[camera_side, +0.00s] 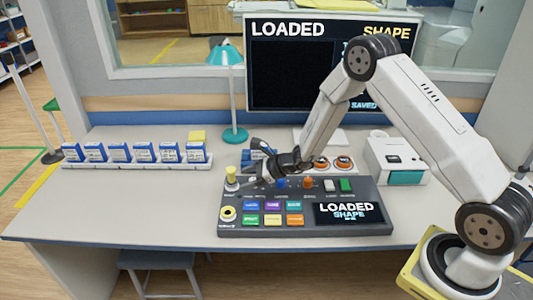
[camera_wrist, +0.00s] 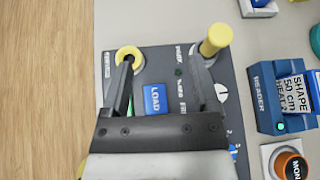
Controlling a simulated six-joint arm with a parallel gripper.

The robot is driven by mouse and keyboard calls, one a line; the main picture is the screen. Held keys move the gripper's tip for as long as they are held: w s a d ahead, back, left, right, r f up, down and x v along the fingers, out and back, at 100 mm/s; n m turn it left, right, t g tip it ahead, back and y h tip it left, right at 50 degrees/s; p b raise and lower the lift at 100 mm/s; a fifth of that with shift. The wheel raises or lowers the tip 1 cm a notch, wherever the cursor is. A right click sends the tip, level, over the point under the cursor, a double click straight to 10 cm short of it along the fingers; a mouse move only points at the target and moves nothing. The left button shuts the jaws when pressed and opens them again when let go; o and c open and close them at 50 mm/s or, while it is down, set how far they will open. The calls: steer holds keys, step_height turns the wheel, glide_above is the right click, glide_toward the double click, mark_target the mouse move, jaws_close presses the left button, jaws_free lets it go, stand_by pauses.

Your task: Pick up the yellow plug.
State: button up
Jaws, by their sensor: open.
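The yellow plug (camera_side: 231,174) stands upright in a white ring at the back left corner of the dark control panel (camera_side: 300,228). In the wrist view the plug (camera_wrist: 214,40) is at the upper right, beyond the tip of the right finger. My gripper (camera_side: 258,172) is just right of the plug in the side view, above the panel. In the wrist view my gripper (camera_wrist: 161,60) is open and empty, with the left finger over a yellow-ringed socket (camera_wrist: 129,57). The plug is not between the fingers.
The panel carries several coloured buttons, including a blue LOAD button (camera_wrist: 157,98), and a LOADED SHAPE screen (camera_side: 349,213). A blue reader (camera_wrist: 280,98) holding a cartridge stands beside it. A row of cartridges (camera_side: 134,153) and a teal lamp (camera_side: 234,134) stand further back.

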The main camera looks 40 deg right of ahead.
mark_target(234, 173)
steer(key=w+d+f+m+t, duration=0.1)
steer(key=w+d+f+m+t+h, duration=0.1)
steer(key=d+m, duration=0.1)
steer(key=w+d+f+m+t+h, duration=0.1)
steer(key=m, duration=0.1)
steer(key=shift+w+d, duration=0.35)
steer(key=shift+x, duration=1.3)
steer(key=shift+w, duration=0.1)
steer(key=shift+x, duration=2.5)
steer(key=shift+f, duration=0.1)
jaws_close()
steer(key=shift+r, duration=0.25)
